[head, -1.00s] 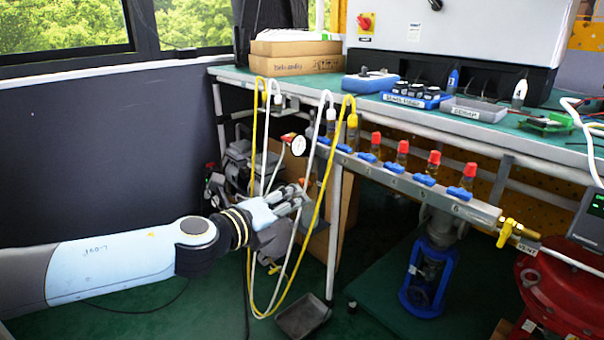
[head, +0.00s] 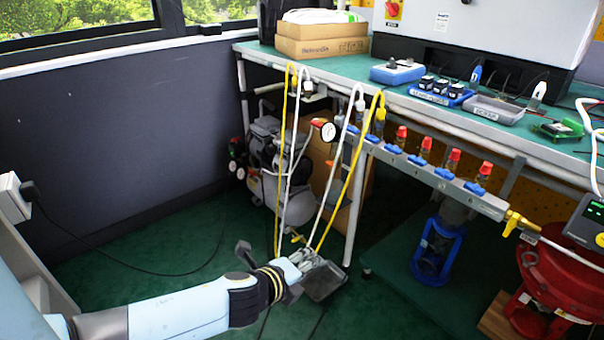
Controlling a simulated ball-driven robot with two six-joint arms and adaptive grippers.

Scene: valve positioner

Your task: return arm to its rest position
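My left arm (head: 185,312) comes in from the lower left, light blue with a dark wrist and yellow bands. My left gripper (head: 302,262) is low over the green floor, in front of the bench's front leg. It overlaps the lower ends of the hanging yellow hose (head: 358,182) and white hose (head: 336,185) in the picture. Whether it touches them I cannot tell. Its fingers are small and cluttered against the hoses, so their opening is unclear. My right gripper is out of view.
A dark grey tray (head: 326,282) lies on the floor by the gripper. The bench (head: 405,104) carries a manifold (head: 432,176) with red caps and blue valves. A compressor (head: 272,168) stands behind the hoses. A red actuator (head: 560,285) stands at right.

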